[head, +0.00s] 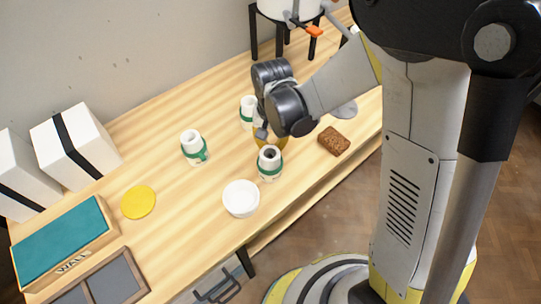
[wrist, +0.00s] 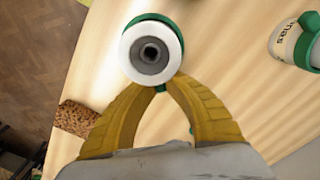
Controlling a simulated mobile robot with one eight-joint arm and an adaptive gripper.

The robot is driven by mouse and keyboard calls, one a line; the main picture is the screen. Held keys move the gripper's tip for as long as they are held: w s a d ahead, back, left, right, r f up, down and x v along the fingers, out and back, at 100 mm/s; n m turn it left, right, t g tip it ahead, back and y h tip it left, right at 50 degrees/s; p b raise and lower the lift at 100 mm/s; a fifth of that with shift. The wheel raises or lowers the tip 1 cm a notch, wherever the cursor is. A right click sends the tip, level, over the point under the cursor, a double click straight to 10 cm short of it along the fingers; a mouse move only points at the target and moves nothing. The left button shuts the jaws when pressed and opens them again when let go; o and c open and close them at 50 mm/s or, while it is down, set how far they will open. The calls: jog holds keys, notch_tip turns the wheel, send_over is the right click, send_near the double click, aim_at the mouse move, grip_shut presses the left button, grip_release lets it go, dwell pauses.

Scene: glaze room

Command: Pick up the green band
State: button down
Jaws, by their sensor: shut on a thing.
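Three white jars, each with a green band, stand on the wooden table in the head view: a left jar (head: 191,136), a back jar (head: 246,102) and a front jar (head: 263,163) with a dark opening. My gripper (head: 262,143) is low between the back and front jars. In the wrist view its yellow fingers (wrist: 161,88) meet at the near side of a white jar (wrist: 128,52) seen from above. They are shut on a small green part of its green band (wrist: 178,30). The band is around the jar. Another green-banded jar (wrist: 288,45) is at the right.
A white bowl (head: 241,199) stands close in front of the front jar. A brown sponge (head: 334,141) lies to the right, near the table edge. A yellow disc (head: 138,202), a teal-topped tray (head: 62,240) and white boxes (head: 76,145) are at the left.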

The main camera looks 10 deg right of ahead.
notch_tip(320, 180, up, 10)
jog(key=p, duration=0.4)
